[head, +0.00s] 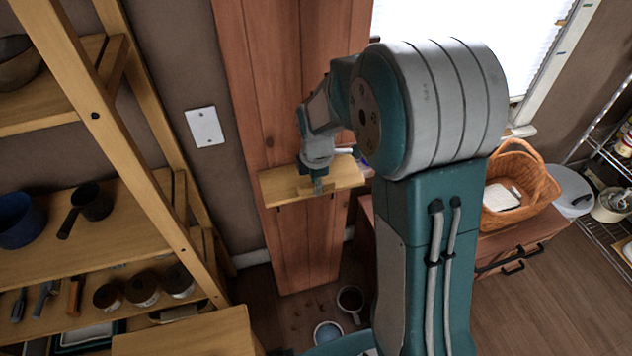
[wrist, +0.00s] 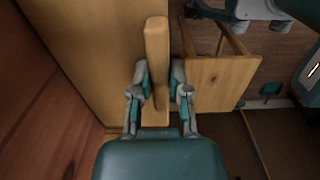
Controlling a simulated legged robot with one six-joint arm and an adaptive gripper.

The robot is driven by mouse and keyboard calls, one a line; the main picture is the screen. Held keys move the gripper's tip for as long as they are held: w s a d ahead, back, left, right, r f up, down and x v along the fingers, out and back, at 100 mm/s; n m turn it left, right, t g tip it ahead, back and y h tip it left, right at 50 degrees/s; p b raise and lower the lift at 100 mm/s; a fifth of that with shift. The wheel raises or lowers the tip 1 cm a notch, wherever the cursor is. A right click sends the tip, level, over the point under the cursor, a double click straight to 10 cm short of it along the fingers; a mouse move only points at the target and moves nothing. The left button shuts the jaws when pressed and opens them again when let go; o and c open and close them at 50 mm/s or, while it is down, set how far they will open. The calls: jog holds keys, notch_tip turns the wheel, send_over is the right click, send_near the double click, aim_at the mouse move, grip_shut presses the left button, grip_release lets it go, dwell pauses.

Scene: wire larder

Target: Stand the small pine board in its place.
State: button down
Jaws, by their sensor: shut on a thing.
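My gripper (head: 318,187) is low over a pale wooden ledge on the tall reddish plank panel. In the wrist view, my gripper (wrist: 160,88) is shut on the small pine board (wrist: 155,42), with one finger on each side of it. The board appears as a narrow strip, its edge towards the camera. In the head view, only a small pale piece of the board (head: 304,185) shows beside the fingers. The pale ledge (head: 345,174) lies under it; I cannot tell whether the board touches it.
The reddish panel (head: 262,100) stands behind the ledge. A wooden shelf unit (head: 130,215) with pots and jars is at left. A wicker basket (head: 535,180) sits on a cabinet at right. A dark mug (head: 350,299) and a bluish bowl (head: 328,334) are below the ledge.

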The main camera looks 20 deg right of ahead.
jog(key=c, duration=0.9)
grip_release()
jog(key=shift+r, duration=1.5)
jog(key=o, duration=0.5)
jog(key=shift+o, duration=0.2)
jog(key=shift+r, duration=0.1)
